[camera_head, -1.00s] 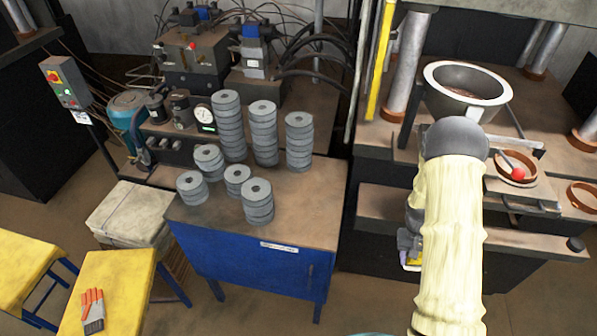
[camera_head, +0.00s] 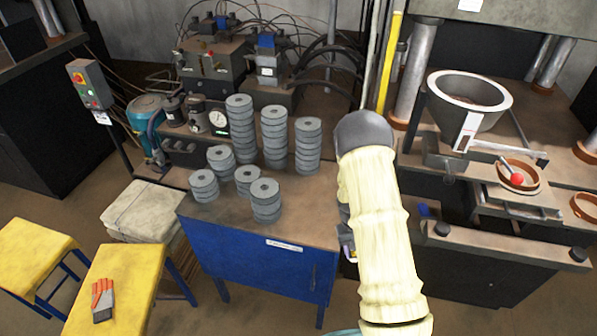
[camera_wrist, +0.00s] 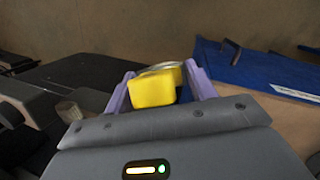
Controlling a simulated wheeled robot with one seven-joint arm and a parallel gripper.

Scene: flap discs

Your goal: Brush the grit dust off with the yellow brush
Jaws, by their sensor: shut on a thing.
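My gripper (camera_wrist: 160,70) has its purple fingers on either side of a yellow block, which looks like the yellow brush (camera_wrist: 153,89), and is shut on it. Its bristles cannot be made out. Stacks of grey flap discs (camera_head: 241,128) stand on the cabinet's brownish top. Brown, dusty-looking surfaces show on the cabinet top and the press ledge (camera_head: 490,232); I cannot tell which is the grit dust.
A grey hopper bowl (camera_head: 470,88) and a brown ring dish with a red-ended tool (camera_head: 517,178) stand on the press at right. Floor is free in front of the cabinet.

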